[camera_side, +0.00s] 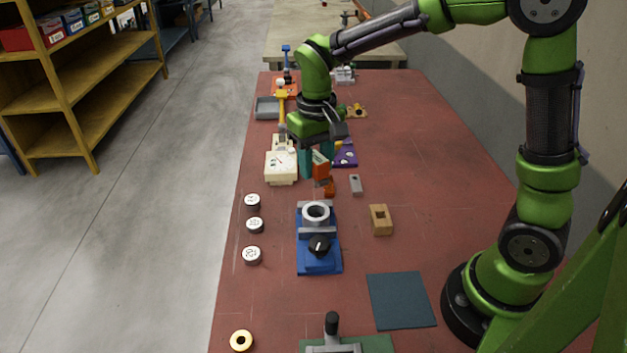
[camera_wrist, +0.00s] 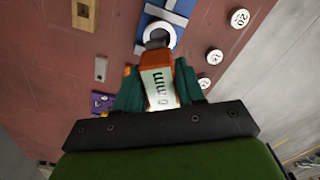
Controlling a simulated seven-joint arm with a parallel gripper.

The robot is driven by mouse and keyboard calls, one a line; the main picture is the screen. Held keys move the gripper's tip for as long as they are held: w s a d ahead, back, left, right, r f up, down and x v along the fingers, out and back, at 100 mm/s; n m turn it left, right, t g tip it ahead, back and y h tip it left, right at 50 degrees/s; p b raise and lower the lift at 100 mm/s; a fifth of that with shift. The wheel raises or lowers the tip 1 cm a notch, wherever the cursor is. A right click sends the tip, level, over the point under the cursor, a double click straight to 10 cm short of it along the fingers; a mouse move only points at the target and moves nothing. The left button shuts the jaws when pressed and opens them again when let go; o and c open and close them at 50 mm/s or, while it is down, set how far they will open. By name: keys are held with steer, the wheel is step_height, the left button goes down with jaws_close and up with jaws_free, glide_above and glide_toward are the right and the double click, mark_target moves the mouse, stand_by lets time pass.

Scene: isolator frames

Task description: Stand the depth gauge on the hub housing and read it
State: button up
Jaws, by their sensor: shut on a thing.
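My gripper (camera_side: 318,165) is shut on the depth gauge (camera_side: 320,168), an orange block with a white face. In the wrist view the gauge (camera_wrist: 160,85) sits between the teal fingers, its face reading "0 mm" and its dark lower end pointing away from me. The hub housing is a pale grey ring (camera_side: 316,205) in a blue fixture (camera_side: 323,263) with a black knob. In the wrist view the gauge's dark end overlaps the ring's edge (camera_wrist: 163,27); contact cannot be told.
Several white numbered discs (camera_side: 254,225) lie left of the fixture. A wooden block with a square hole (camera_side: 381,220) and a small grey block (camera_side: 355,184) lie right. A cream dial device (camera_side: 281,167) and purple piece (camera_side: 346,157) stand near my gripper. A dark mat (camera_side: 402,301) lies nearer.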

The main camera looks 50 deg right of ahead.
mark_target(316, 185)
steer(key=shift+f, duration=0.1)
steer(key=shift+f, duration=2.85)
steer(key=shift+f, duration=1.6)
steer(key=o, duration=1.2)
steer(key=shift+o, duration=0.2)
step_height(316, 185, up, 17)
steer(key=shift+f, duration=0.1)
